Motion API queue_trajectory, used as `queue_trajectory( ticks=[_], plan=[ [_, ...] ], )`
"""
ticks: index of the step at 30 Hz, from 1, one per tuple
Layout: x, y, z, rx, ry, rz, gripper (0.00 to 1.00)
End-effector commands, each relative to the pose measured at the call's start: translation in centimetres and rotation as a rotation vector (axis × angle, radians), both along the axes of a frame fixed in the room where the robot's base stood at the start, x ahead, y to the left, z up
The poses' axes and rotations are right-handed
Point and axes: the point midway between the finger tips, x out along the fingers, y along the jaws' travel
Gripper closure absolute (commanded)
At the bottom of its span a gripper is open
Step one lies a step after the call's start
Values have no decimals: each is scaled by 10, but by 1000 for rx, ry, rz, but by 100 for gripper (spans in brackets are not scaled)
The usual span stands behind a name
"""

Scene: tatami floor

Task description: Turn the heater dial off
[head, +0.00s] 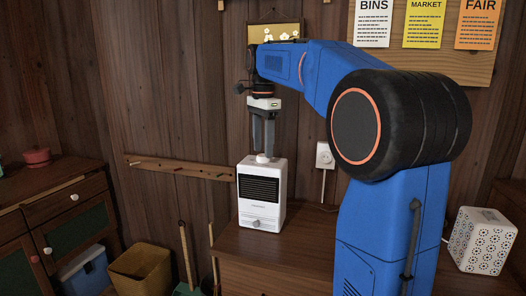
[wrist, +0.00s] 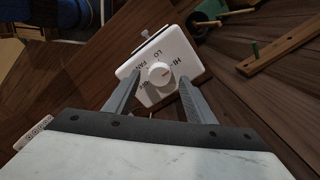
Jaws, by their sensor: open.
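The heater (head: 262,218) is a white box with a black front grille, upright on a wooden cabinet top. Its round white dial (wrist: 160,74) sits on the top face, and a small reddish mark on it points to the right in the wrist view, near the HI lettering. LO and FAN are also readable; other lettering is partly hidden by a finger. My gripper (head: 262,149) points straight down over the heater. In the wrist view my gripper (wrist: 159,78) is open, one finger on each side of the dial. Contact with the dial cannot be told.
A wall outlet (head: 324,156) with a cord is right of the heater. A patterned white box (head: 481,241) stands on the cabinet at right. A peg rail (head: 180,167) is on the wall at left. Bins (head: 140,270) stand on the floor below.

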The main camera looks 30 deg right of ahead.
Motion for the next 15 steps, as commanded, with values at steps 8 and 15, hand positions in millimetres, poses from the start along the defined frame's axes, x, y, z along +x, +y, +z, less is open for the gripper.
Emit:
queue_trajectory(
  ticks=[8, 15],
  plan=[
    [0, 0, -19, 0, 0, 0, 50],
    [0, 0, -19, 0, 0, 0, 50]
  ],
)
